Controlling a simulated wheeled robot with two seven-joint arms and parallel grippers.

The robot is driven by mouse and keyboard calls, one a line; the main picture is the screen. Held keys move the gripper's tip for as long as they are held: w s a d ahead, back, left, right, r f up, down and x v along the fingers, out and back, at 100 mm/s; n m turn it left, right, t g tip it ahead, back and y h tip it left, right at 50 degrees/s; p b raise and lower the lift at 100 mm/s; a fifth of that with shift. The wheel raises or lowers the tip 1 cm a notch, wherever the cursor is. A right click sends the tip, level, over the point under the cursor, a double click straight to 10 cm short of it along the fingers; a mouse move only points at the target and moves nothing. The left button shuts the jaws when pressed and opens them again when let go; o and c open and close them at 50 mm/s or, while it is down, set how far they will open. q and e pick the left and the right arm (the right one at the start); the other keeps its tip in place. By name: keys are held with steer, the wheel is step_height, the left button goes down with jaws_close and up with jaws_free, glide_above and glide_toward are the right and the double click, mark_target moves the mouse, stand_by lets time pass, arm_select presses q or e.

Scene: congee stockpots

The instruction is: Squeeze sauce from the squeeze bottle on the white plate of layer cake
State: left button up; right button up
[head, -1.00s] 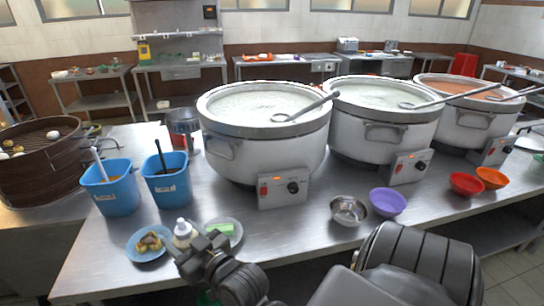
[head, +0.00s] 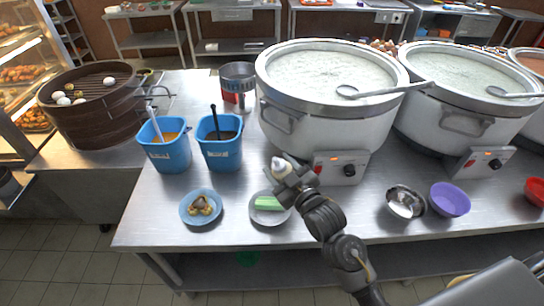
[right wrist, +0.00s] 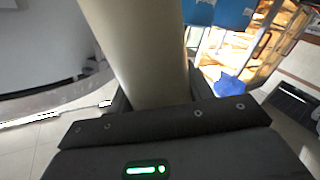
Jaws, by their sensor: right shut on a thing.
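The white plate (head: 256,217) is near the table's front edge, with a green piece of layer cake (head: 268,203) on it. My right gripper (head: 288,174) is shut on the squeeze bottle (head: 279,163), behind and slightly right of the plate in the head view. The gripper hides much of the bottle there; its pale top shows. In the right wrist view the cream-coloured bottle (right wrist: 138,45) stands large between the jaws (right wrist: 150,98). Its nozzle is not visible there. My left gripper is not in view.
A blue plate (head: 187,215) with brown food lies to the left. Two blue tubs (head: 168,155) with utensils stand behind it. A large stockpot (head: 330,130) is behind my gripper. A steel bowl (head: 404,203) and purple bowl (head: 450,200) are at right.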

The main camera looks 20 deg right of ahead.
arm_select(q)
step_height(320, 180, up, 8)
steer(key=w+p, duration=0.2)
steer(key=p, duration=0.3)
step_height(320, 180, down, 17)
steer(key=b, duration=1.6)
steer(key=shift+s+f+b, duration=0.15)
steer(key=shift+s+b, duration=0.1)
steer(key=shift+b, duration=0.15)
arm_select(e)
steer(key=w+f+n+y, duration=0.2)
steer(key=f+n, duration=0.1)
steer(key=n, duration=1.1)
steer(key=w+a+f+n+g+y, duration=0.1)
steer(key=f+n+y, duration=0.1)
steer(key=n, duration=1.3)
steer(key=shift+w+f, duration=0.35)
steer(key=shift+f, duration=0.55)
steer(key=c, duration=0.3)
